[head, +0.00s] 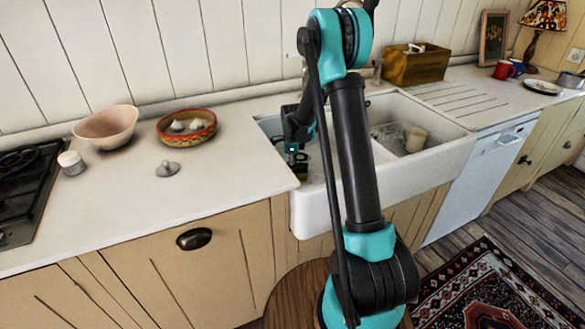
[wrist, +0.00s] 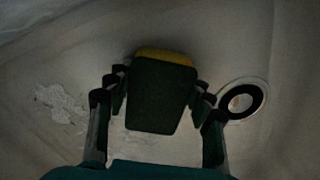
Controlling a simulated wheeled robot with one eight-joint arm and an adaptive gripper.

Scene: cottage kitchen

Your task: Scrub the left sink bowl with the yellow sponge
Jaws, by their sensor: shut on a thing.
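The white sink stands in the middle of the head view, and its left bowl (head: 269,124) is partly hidden by my arm. My gripper (head: 297,158) reaches down into this bowl. In the wrist view my gripper (wrist: 159,86) is shut on the sponge (wrist: 155,97), with a finger at each side. The sponge has a dark green face and a yellow edge at the far end. The pale bowl surface (wrist: 262,145) lies beneath it, with a dark-ringed drain (wrist: 243,100) to the right. A whitish patch (wrist: 62,102) marks the surface to the left. I cannot tell whether the sponge touches the bowl.
The right bowl holds a pale cup (head: 415,139). A pink bowl (head: 106,127), a patterned dish (head: 187,128) and a small lid (head: 168,169) stand on the left counter. A wooden box (head: 416,67) stands behind the sink.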

